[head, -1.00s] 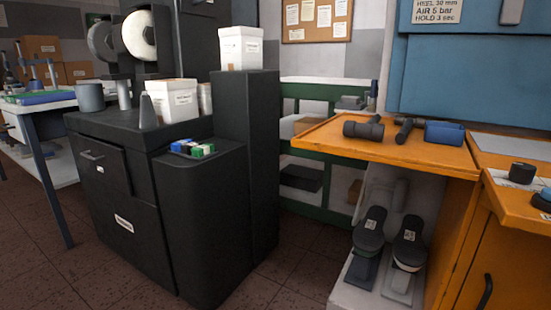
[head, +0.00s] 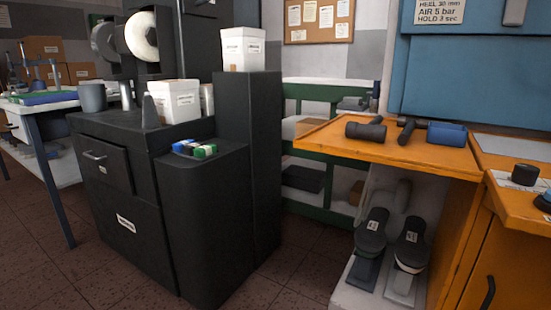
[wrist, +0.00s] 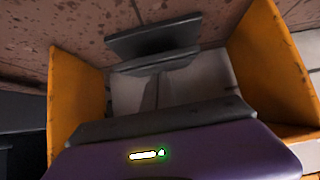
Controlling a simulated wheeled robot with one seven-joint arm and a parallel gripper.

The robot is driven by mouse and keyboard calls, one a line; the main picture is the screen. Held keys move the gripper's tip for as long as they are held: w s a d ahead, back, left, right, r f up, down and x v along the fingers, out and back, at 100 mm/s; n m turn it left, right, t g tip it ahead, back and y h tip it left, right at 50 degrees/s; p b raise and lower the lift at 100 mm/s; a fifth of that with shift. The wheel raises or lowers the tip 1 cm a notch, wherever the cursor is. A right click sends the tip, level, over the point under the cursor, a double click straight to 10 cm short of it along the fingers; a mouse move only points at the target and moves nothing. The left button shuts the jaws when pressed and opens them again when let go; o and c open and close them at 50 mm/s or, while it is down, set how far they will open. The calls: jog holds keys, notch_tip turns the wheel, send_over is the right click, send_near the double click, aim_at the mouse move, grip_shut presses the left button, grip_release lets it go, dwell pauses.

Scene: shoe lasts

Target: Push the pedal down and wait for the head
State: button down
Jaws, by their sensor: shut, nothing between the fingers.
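Two dark foot pedals, the left pedal (head: 371,232) and the right pedal (head: 411,245), sit side by side in the open bay below the orange bench in the head view. Both have a pale label and look tilted on grey bases. The blue machine (head: 470,70) stands above the bench; no moving head can be made out on it. My gripper (wrist: 154,48) shows only in the wrist view, shut and empty, with its purple body at the bottom. It points into a space between orange side panels (wrist: 75,90). I cannot make out a pedal there or tell any contact.
Dark tools (head: 366,130) and a blue roller (head: 446,134) lie on the orange bench top (head: 400,152). A black cabinet (head: 115,200) with white boxes stands to the left. A green-framed shelf (head: 305,95) is behind. Brown floor (head: 285,290) is clear between cabinet and bay.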

jog(key=shift+f+b, duration=0.4)
jog(key=shift+b, duration=0.05)
jog(key=shift+f+b, duration=0.95)
jog(key=shift+r, duration=0.1)
jog(key=shift+r+p, duration=1.8)
jog(key=shift+r, duration=0.45)
jog(key=p+v, duration=0.3)
jog(key=v, duration=0.5)
jog(key=shift+p, duration=0.3)
